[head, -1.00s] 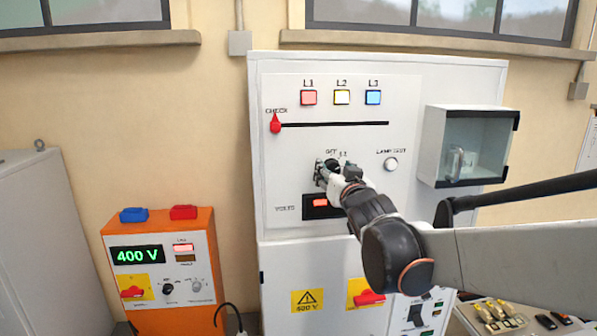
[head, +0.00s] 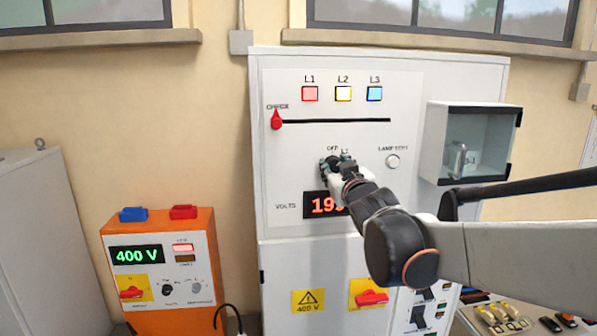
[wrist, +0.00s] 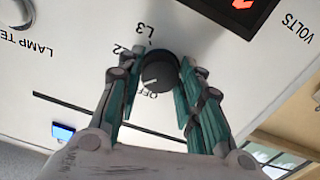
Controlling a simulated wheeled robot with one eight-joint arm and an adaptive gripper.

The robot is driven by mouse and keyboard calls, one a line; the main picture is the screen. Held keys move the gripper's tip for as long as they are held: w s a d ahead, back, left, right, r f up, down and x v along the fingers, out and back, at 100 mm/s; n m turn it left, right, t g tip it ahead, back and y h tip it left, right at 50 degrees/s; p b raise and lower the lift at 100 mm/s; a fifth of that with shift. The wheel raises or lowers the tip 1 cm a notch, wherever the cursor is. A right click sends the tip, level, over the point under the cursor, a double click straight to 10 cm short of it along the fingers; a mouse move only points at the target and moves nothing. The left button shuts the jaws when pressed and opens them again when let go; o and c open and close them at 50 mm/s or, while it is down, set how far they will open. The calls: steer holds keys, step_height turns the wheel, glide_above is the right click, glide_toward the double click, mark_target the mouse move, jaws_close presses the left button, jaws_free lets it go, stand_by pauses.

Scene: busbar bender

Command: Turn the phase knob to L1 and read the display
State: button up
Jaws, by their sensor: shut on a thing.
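The phase knob (wrist: 158,72) is a round black dial on the white cabinet (head: 285,225). My gripper (wrist: 158,85) is shut on it, with a teal-padded finger on each side. In the wrist view OFF and L3 are legible beside the knob, and a 2 shows by the left finger. The knob's white mark points roughly left there; the label it meets is hidden. In the head view my gripper (head: 338,165) covers most of the knob. The VOLTS display (head: 318,205) is lit with red digits beginning 19; my arm hides the rest.
Lamps L1 (head: 310,94), L2 (head: 343,94) and L3 (head: 375,94) sit above a slot with a red handle (head: 276,119) at its left end. A LAMP TEST button (head: 392,161) and clear-fronted box (head: 478,145) are right. An orange unit (head: 160,270) reads 400 V.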

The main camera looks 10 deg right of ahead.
steer(key=o, duration=1.1)
steer(key=shift+c, duration=0.2)
steer(key=s, duration=1.2)
